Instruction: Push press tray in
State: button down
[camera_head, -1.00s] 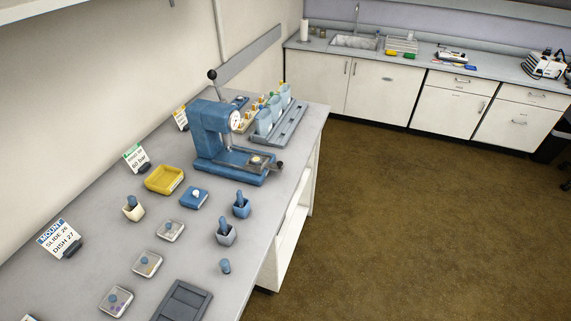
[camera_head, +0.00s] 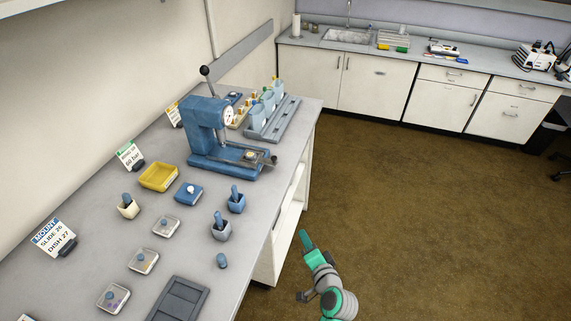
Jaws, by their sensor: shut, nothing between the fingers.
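The blue press (camera_head: 207,125) stands on the left bench, with a round dial gauge and an upright lever with a dark knob. Its press tray (camera_head: 252,157) sticks out of the right of the press base, with a pale round piece on it and a dark knob (camera_head: 273,160) at its outer end. My gripper (camera_head: 305,238) shows as narrow teal fingers, shut and empty. It is over the floor to the right of the bench, well apart from the tray and nearer the camera.
A grey rack with bottles (camera_head: 284,121) stands just behind the press. A yellow tray (camera_head: 159,177), a blue block (camera_head: 188,194) and several small holders and dishes lie nearer on the bench. The floor (camera_head: 410,210) right of the bench is clear.

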jog(key=w+d+r+n+y, duration=0.1)
jog(key=w+d+r+y, duration=0.15)
jog(key=w+r, duration=0.45)
jog(key=w+d+r+y, duration=0.1)
jog(key=w+r+y, duration=0.25)
jog(key=r, duration=0.75)
jog(key=shift+g, duration=0.3)
jog(key=x, duration=0.4)
jog(key=a+x, duration=0.1)
jog(key=x, duration=0.3)
jog(key=s+x, duration=0.1)
jog(key=x, duration=0.3)
jog(key=shift+a+f, duration=0.2)
jog(key=shift+a, duration=0.05)
jog(key=shift+w+a+f+h, duration=0.1)
jog(key=shift+a+h, duration=0.2)
jog(key=shift+a, duration=0.3)
